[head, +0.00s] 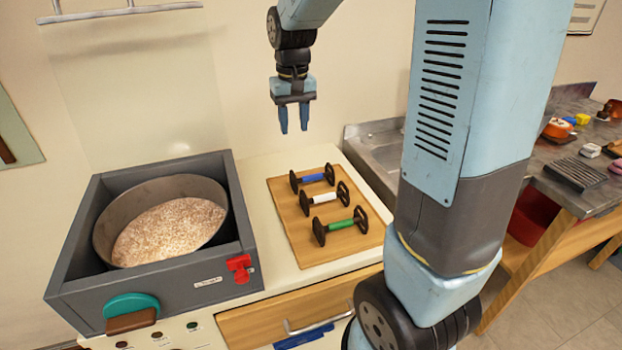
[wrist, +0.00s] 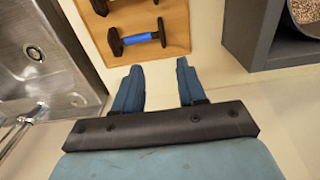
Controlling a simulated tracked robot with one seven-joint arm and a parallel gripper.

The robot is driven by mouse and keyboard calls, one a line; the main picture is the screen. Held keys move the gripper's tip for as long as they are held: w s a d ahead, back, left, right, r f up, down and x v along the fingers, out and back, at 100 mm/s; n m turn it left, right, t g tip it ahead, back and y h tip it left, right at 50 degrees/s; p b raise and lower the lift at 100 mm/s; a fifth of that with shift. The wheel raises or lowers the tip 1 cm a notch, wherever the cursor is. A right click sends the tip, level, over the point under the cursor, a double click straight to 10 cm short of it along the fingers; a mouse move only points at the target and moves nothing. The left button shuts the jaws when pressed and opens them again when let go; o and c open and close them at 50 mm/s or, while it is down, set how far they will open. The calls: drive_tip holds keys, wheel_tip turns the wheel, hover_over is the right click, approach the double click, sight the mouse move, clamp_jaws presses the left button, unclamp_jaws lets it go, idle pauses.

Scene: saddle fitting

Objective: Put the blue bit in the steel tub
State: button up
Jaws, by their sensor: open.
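The blue bit (head: 313,178) has a blue middle bar and dark end pieces. It lies at the back of a wooden board (head: 290,237), in a row with a white and a green one. In the wrist view the blue bit (wrist: 139,39) lies ahead of the fingertips, a little left of centre. The steel tub (head: 105,225) is round, holds pale grains and sits inside a dark grey box. My gripper (head: 294,128) is open and empty, in the air above and behind the board. Its two fingers (wrist: 158,72) point toward the board's edge.
The white bit (head: 325,197) and the green bit (head: 340,226) lie nearer on the board. The grey box (head: 175,281) has raised walls around the tub. A metal sink (head: 380,152) lies right of the board. A cluttered workbench (head: 575,190) stands far right.

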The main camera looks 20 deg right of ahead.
sight(293, 172)
drive_tip(key=f, duration=1)
drive_tip(key=w+f, duration=0.1)
drive_tip(key=f, duration=0.3)
drive_tip(key=shift+w+a+f, duration=0.1)
drive_tip(key=shift+a+f, duration=0.1)
drive_tip(key=shift+f, duration=0.2)
clamp_jaws()
